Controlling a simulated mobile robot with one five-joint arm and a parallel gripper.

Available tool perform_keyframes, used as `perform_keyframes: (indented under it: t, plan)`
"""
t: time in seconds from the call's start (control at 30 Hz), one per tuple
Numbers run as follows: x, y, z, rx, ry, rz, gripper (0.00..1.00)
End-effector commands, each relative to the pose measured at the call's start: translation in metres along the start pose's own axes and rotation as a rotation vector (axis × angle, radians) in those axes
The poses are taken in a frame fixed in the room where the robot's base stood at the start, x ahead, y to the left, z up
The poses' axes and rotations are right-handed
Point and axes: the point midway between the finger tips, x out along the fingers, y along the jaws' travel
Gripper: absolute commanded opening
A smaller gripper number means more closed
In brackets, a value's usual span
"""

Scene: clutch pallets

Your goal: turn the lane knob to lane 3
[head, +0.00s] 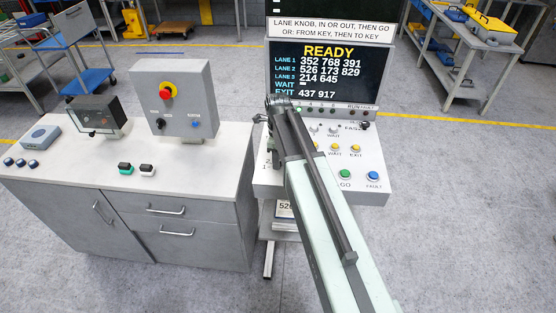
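The control panel (376,156) is a white sloped desk with coloured buttons, below a screen (331,75) that reads READY and lists lanes 1, 2 and 3, WAIT and EXIT. The lane knob cannot be made out; my arm covers the left part of the panel, where only bits of lettering show. My gripper (264,119) is at the panel's upper left, below the screen's lower left corner. Its fingers are small and mostly hidden by my arm, so I cannot tell whether they are open or touching anything.
A green GO button (345,174), a blue FAULT button (373,175) and yellow buttons (355,148) are right of my arm. A grey cabinet (175,215) with a grey box bearing a red button (168,91) stands close on the left.

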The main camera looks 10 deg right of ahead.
Motion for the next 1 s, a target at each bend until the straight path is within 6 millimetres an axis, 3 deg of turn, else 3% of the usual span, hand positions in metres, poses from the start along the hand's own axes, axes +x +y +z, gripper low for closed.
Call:
perform_keyframes:
  t: [0.47, 1.0]
  plan:
    - [0.0001, -0.0005, -0.0012, -0.085, 0.001, 0.000, 0.00]
    - [0.0001, -0.0006, -0.0011, -0.554, 0.001, 0.000, 0.00]
